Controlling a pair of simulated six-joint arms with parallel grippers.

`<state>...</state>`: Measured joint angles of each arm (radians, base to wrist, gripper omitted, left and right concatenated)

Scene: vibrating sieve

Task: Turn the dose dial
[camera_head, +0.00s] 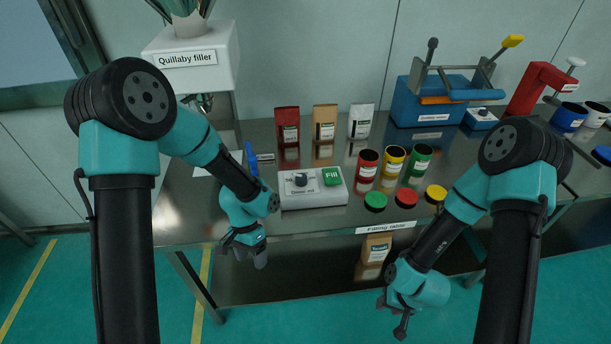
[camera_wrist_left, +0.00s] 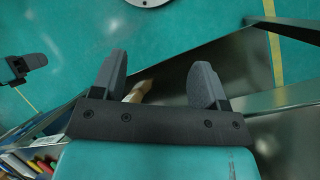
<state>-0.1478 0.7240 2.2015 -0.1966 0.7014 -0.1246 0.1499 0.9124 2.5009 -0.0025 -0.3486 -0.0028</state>
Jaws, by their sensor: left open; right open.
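The dose dial (camera_head: 300,180) is a dark knob on the left part of a white control box, above a label that reads "Dose ml". A green "Fill" button (camera_head: 332,177) is on the same box (camera_head: 315,201), near the table's front edge. My left gripper (camera_head: 248,258) is open and empty, left of and below the box, in front of the table edge. Its two grey fingers (camera_wrist_left: 163,85) show apart in the left wrist view. My right gripper (camera_head: 393,318) is low in front of the table, far from the dial.
The white Quillaby filler (camera_head: 190,58) stands left of the box, with a blue item (camera_head: 251,158) below it. Red, yellow and green cans and loose lids (camera_head: 375,201) are to the right. Three bags (camera_head: 325,123) stand behind. The steel filling table (camera_head: 270,225) has a bare front strip.

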